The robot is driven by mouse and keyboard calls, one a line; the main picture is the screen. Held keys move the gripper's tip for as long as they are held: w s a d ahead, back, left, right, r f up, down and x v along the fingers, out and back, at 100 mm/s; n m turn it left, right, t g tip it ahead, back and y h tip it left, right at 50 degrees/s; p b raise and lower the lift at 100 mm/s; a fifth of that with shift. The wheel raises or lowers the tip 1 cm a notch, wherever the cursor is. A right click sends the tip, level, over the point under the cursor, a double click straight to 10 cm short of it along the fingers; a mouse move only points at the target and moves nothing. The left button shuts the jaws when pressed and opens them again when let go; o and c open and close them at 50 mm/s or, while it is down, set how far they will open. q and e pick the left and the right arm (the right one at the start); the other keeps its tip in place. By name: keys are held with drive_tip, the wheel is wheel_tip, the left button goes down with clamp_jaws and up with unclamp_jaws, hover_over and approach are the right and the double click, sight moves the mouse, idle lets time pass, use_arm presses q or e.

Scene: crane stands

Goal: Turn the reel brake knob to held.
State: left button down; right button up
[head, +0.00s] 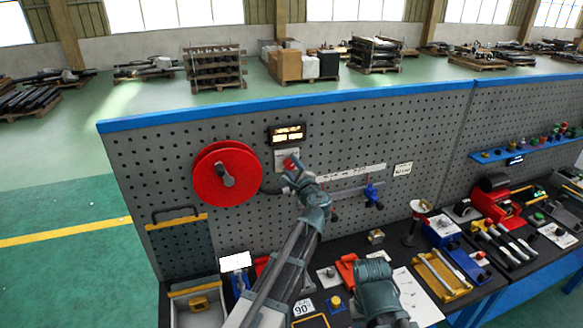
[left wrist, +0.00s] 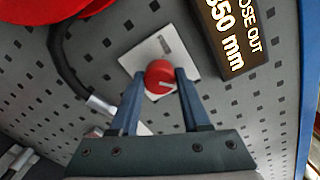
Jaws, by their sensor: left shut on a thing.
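The red reel brake knob (head: 289,163) sits on a pale square plate (head: 281,154) on the pegboard, right of the red reel (head: 212,183). In the left wrist view the knob (left wrist: 158,76) is between the two blue fingers of my left gripper (left wrist: 160,78), which is shut on it. A pale line on the knob points toward the right finger. The plate (left wrist: 137,62) has a dark mark near its upper corner; other markings are hidden or too small to read. My left gripper (head: 292,166) also shows in the head view.
A lit display (left wrist: 232,40) reading partly "OSE OUT" and "350 mm" is close beside the plate. A dark hose (left wrist: 65,70) runs left of the left finger. A rail with a blue clamp (head: 372,195) is to the right. The bench below is crowded with tools.

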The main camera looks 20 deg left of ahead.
use_arm(q)
drive_tip(key=shift+s, duration=0.1)
idle(0.3)
drive_tip(key=shift+c, duration=1.8)
unclamp_jaws()
drive_tip(key=v, duration=1.3)
drive_tip(key=shift+s+d, duration=0.25)
drive_tip(key=shift+s, duration=0.05)
